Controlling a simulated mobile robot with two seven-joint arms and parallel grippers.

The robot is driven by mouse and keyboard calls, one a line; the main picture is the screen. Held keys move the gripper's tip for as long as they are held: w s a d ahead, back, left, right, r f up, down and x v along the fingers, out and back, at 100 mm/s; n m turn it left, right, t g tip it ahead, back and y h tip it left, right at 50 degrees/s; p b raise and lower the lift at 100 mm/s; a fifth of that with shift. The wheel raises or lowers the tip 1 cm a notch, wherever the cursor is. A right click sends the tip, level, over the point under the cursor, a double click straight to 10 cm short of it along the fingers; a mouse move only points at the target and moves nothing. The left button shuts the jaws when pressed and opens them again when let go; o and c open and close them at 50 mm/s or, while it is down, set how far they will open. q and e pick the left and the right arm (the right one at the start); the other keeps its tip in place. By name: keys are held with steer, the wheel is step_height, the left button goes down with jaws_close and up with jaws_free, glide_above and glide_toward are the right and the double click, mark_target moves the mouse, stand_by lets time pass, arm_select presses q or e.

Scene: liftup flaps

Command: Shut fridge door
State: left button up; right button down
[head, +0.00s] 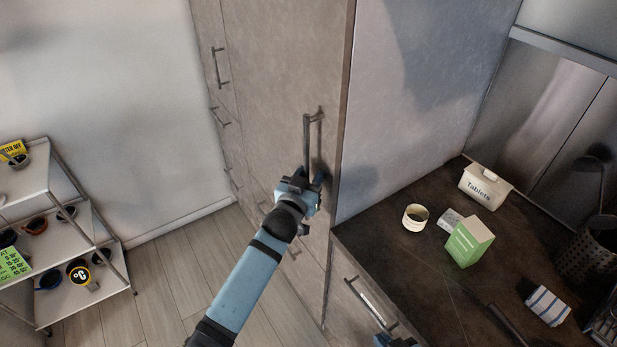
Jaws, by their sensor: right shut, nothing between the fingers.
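The fridge door looks like a tall grey-beige panel (275,75) in the head view, with a dark vertical bar handle (307,140). It looks flush or nearly flush with the tall unit; I cannot tell whether a small gap remains. My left gripper (318,180) is at the lower end of the handle, close to the door face. Its fingers are dark and partly hidden, so I cannot tell whether they are open or touch the handle. My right gripper (396,341) shows only partly at the bottom edge, in front of the lower drawers, and is shut and empty.
A dark counter (370,228) to the right holds a tablets box (485,186), a green carton (468,241), a small tin (415,217) and a striped cloth (547,305). A shelf rack (110,252) stands at left. The wooden floor (165,265) between is clear.

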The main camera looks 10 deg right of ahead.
arm_select(q)
steer(key=shift+s+f, duration=0.1)
steer(key=shift+f, duration=0.15)
steer(key=b+v, duration=0.1)
steer(key=v, duration=1.2)
steer(key=shift+s+a+r, duration=0.25)
steer(key=shift+r, duration=0.1)
steer(key=s+a+f+n+g+y+p, duration=0.1)
steer(key=s+a+f+g+y, duration=0.1)
steer(key=s+a+f, duration=0.6)
steer(key=s+a+f+n+g+y+p, duration=0.1)
steer(key=s+a+f+g+y+p, duration=0.1)
steer(key=s+a+f, duration=0.6)
steer(key=s+a+g+y, duration=0.1)
steer(key=s+a, duration=0.2)
steer(key=s, duration=0.2)
steer(key=shift+s+a+f+n+y+p, duration=0.15)
steer(key=shift+s+a+n+y+p, duration=0.15)
steer(key=shift+s+a+n, duration=0.1)
